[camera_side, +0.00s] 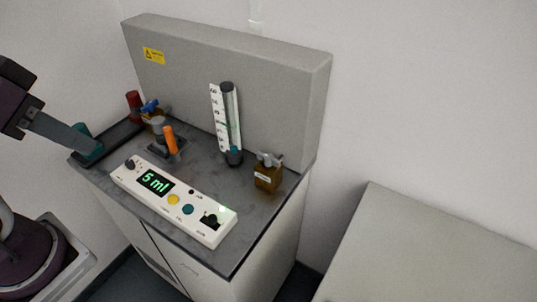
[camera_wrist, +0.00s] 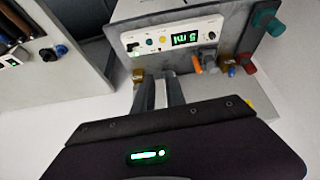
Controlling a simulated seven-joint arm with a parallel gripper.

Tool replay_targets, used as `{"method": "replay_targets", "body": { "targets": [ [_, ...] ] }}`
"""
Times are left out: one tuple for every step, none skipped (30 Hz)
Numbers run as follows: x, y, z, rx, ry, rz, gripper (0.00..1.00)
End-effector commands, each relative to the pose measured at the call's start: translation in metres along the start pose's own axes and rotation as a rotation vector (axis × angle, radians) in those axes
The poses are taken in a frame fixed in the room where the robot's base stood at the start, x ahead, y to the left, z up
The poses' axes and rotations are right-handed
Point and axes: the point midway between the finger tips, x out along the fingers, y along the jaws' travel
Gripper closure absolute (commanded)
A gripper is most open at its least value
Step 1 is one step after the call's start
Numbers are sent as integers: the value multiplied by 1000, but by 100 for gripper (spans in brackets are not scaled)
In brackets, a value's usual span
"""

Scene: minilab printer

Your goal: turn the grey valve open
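A white control panel (camera_side: 175,202) reading "5 ml" lies along the bench front. A graduated tube (camera_side: 228,120) stands before the grey back wall (camera_side: 235,65). An orange handle (camera_side: 170,140), blue handle (camera_side: 149,106), red knob (camera_side: 134,103) and teal knob (camera_side: 86,142) crowd the left.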

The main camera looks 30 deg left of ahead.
Motion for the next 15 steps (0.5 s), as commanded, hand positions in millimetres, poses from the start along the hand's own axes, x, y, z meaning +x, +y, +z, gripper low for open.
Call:
{"method": "replay_targets", "body": {
  "targets": [
    [0,3,-11,-76,-27,24,72],
    [0,7,-22,-156,-54,45,67],
    [3,13,-40,-296,-103,70,59],
    [7,18,-56,-422,-146,82,55],
    [13,23,-74,-558,-194,86,55],
    [26,30,-96,-746,-257,74,55],
    [37,36,-112,-884,-300,53,55],
    [50,42,-127,-1019,-340,22,55],
    [71,51,-145,-1194,-380,-31,55],
    [88,58,-157,-1322,-403,-80,55],
    [106,65,-168,-1446,-417,-134,55],
    [132,76,-179,-1599,-421,-210,55],
    [151,84,-186,-1706,-413,-266,55],
    [170,92,-190,-1804,-398,-321,55],
    [193,102,-195,-1919,-368,-387,55]
  ]
}}
